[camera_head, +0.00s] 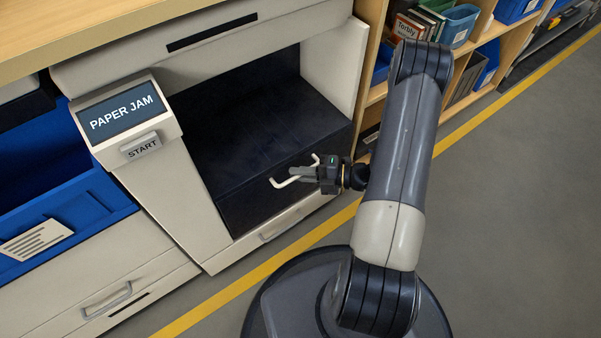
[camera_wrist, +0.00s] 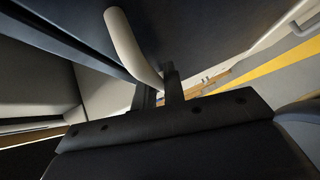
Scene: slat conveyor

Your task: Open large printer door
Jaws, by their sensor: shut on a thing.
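The large printer (camera_head: 190,195) is a pale cabinet with a dark, open-looking recess. A dark panel (camera_head: 255,200) at the lower front of the recess carries a white bar handle (camera_head: 282,184). I cannot tell how far this panel has swung or slid. My gripper (camera_head: 303,173) reaches in from the right and is shut on the white handle near its middle. In the wrist view the curved white handle (camera_wrist: 127,43) runs down to my gripper's fingers (camera_wrist: 160,92), which hide part of it. The dark panel face (camera_wrist: 215,35) lies just beyond.
A "PAPER JAM" screen (camera_head: 124,110) with a START button (camera_head: 142,146) is left of the recess. A blue bin (camera_head: 75,205) stands further left. A lower drawer handle (camera_head: 281,225) is below the panel. Shelves with books (camera_head: 415,25) stand behind my arm. The grey floor (camera_head: 510,220) at right is clear.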

